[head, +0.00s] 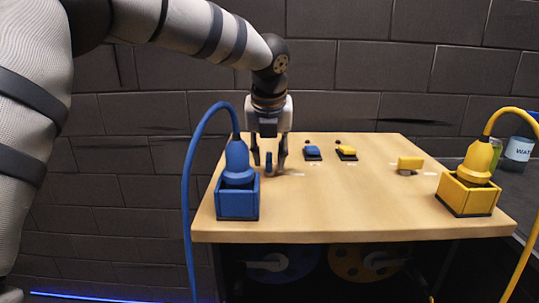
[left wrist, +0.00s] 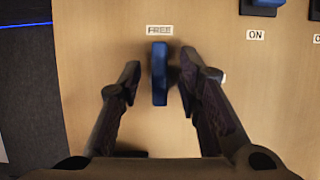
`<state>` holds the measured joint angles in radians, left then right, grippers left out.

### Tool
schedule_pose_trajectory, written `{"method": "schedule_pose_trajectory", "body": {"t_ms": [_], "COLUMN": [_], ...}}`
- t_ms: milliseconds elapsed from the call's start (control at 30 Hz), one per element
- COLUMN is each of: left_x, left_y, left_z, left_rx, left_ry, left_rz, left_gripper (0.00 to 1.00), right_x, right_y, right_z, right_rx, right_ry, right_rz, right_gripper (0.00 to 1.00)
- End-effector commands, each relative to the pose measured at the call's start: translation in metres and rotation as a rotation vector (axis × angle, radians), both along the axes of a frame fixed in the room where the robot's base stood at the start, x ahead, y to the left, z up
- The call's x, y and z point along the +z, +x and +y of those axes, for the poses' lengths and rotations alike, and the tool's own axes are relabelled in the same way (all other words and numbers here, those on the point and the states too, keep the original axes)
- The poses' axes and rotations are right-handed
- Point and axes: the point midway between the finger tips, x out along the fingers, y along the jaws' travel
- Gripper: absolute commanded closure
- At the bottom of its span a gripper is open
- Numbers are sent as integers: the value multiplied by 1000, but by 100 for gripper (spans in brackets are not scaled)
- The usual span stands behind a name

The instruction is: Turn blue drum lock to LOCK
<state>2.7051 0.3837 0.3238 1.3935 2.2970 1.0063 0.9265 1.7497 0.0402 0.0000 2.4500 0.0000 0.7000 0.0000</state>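The blue drum lock's handle (head: 268,161) stands on the wooden table near its left side. In the left wrist view the blue handle (left wrist: 159,74) points straight at a white label reading FREE (left wrist: 159,30). My left gripper (head: 269,157) points down over it, and in the left wrist view my left gripper (left wrist: 160,80) has one finger on each side of the handle. The fingers are apart, with a visible gap on both sides. A sliver of white (left wrist: 223,79) shows beside the right finger; its text is hidden. My right gripper is not in view.
A blue plug in a blue box (head: 237,204) stands at the table's front left, its cable arching left. A blue switch (head: 312,152) and a yellow switch (head: 346,152) lie right of the gripper. A yellow handle (head: 410,163) and yellow box (head: 466,198) are farther right.

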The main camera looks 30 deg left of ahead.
Motion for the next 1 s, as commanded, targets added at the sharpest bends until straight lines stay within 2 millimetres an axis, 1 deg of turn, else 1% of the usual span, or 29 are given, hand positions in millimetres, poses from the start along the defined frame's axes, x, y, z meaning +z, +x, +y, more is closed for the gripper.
{"method": "schedule_pose_trajectory", "body": {"t_ms": [100,133,167,200,267,667,867,1000], "left_x": [1,1,1,1,1,2,3,2], "left_y": [0,0,0,0,0,-1,-1,-1], "left_z": [0,0,0,0,0,0,0,0], "left_rx": [0,0,0,0,0,-32,-138,-256], "left_ry": [1,1,1,1,1,-2,-3,-4], "left_rz": [-1,-1,-1,-1,-1,-1,-2,-2], "left_gripper": [68,71,77,86,100,100,100,100], "right_x": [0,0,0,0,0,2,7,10], "right_y": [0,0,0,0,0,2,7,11], "right_z": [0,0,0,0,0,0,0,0], "right_rx": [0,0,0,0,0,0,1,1], "right_ry": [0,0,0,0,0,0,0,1], "right_rz": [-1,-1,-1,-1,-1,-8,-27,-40], "right_gripper": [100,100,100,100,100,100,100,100]}}
